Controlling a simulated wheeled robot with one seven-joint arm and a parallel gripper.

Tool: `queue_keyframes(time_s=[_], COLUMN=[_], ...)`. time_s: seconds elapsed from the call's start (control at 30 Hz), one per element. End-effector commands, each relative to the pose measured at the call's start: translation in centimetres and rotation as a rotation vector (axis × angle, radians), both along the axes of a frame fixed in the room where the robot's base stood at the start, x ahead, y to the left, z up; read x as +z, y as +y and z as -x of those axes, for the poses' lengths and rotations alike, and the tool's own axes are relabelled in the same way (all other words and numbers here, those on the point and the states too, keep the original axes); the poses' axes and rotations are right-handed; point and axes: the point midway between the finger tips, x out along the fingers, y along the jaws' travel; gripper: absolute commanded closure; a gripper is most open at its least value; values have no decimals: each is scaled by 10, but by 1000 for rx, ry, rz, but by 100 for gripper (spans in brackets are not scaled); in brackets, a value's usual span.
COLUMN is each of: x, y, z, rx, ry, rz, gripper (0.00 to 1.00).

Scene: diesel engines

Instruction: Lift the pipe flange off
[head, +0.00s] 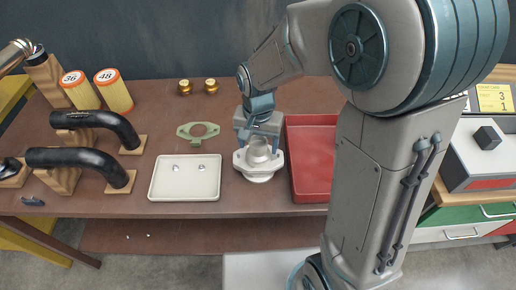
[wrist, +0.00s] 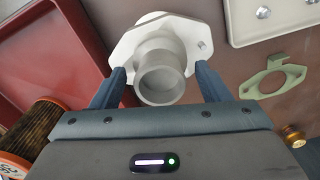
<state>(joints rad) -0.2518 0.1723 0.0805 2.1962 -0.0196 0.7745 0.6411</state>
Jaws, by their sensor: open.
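The pipe flange (head: 259,160) is a pale grey casting with a round pipe neck and a wide plate with side lugs. It stands on the bench between the white tray and the red tray. In the wrist view my gripper's fingers (wrist: 160,85) are spread on either side of the pipe neck. I cannot tell whether they touch it. What lies beneath the flange is mostly hidden.
The white tray (head: 185,195) holds two small bolts, left of the flange. A green gasket (head: 198,131) and brass fittings (head: 211,86) lie behind. The red tray (head: 312,187) is close on the right. Black hoses (head: 84,162) and orange-capped filters (head: 115,92) stand farther left.

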Motion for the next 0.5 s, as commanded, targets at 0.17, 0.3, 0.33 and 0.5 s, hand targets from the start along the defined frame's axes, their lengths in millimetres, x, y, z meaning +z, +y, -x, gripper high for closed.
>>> queue_keyframes(time_s=[0.17, 0.3, 0.33, 0.5], x=[-8, -8, -8, -8], y=[0, 0, 0, 0], z=[0, 0, 0, 0], rx=[0, 0, 0, 0], ry=[-1, -1, -1, -1], rz=[0, 0, 0, -1], gripper=[31, 31, 36, 83])
